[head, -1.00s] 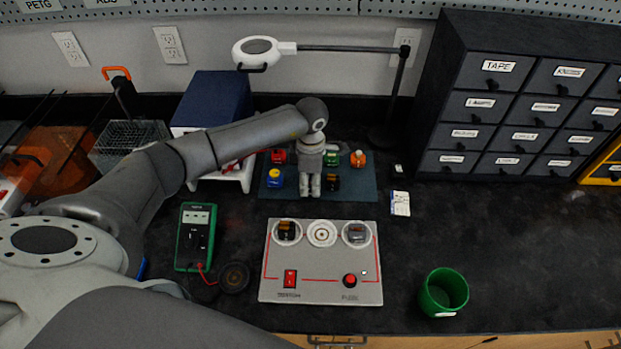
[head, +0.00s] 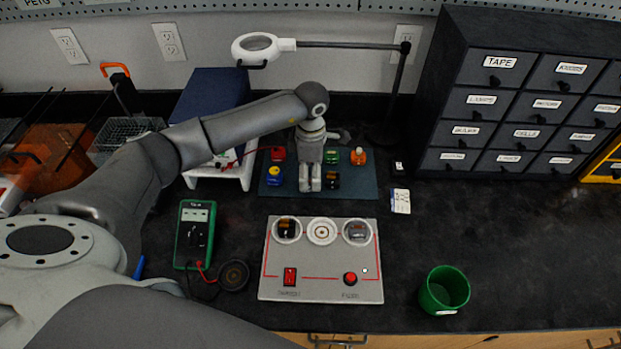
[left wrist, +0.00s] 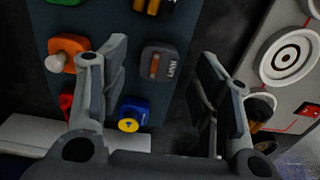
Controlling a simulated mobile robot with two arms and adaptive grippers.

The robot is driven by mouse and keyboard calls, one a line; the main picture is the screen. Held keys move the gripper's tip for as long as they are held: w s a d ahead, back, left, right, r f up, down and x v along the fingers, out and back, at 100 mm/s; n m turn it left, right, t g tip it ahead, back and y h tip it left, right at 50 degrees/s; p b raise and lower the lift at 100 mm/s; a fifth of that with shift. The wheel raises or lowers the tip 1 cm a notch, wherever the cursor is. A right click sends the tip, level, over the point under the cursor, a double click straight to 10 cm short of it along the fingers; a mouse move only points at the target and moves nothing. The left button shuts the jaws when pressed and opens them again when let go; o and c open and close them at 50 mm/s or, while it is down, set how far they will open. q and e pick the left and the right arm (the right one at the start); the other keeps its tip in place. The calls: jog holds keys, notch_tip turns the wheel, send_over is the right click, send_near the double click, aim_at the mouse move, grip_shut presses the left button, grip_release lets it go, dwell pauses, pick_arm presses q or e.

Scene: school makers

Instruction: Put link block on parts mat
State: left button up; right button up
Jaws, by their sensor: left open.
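The link block (left wrist: 158,62), a dark block with a brown bar and the word LINK, sits on the parts mat (left wrist: 118,15) near its edge in the left wrist view. In the head view my left gripper hides it. My left gripper (left wrist: 165,95) is open, with its fingers on either side of the block and a gap showing at both sides. In the head view the gripper (head: 310,180) points down over the middle of the parts mat (head: 358,190). My right gripper is not in view.
On the mat stand a red block (head: 278,154), a blue-and-yellow block (head: 276,176), a green block (head: 331,158), an orange block (head: 358,156) and a black block (head: 332,179). The circuit panel (head: 320,270) lies in front, a multimeter (head: 194,238) to its left, a green cup (head: 444,291) to its right.

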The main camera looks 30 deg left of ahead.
aim_at(311, 183)
pick_arm(q)
notch_tip(311, 183, up, 9)
jog(key=b, duration=0.1)
jog(key=shift+b, duration=0.35)
dwell(0.3)
